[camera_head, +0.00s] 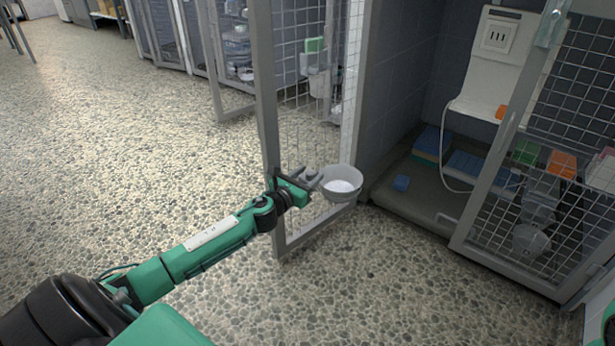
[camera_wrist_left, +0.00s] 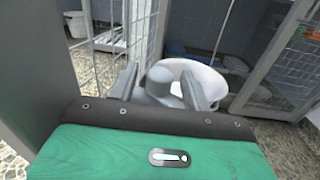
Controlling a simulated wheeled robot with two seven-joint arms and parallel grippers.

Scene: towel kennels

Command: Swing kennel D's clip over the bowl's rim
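A white-grey bowl (camera_head: 341,184) sits upright at the near end of an open mesh kennel door (camera_head: 268,110), with something pale inside. My left gripper (camera_head: 306,180) reaches the door's edge just left of the bowl. In the left wrist view its two fingers (camera_wrist_left: 160,78) stand apart. A grey rounded piece (camera_wrist_left: 160,82), likely the clip, lies between them, with a gap at its left side. The bowl (camera_wrist_left: 205,78) is right behind it. Whether the clip is over the rim is hidden. No letter D can be read. My right gripper is not in view.
The kennel interior holds a grey floor tray (camera_head: 415,200), blue pads (camera_head: 432,142) and a white wall unit (camera_head: 492,70). A second mesh door (camera_head: 500,190) stands at the right with coloured boxes behind it. The pebbled floor (camera_head: 130,130) at left is clear.

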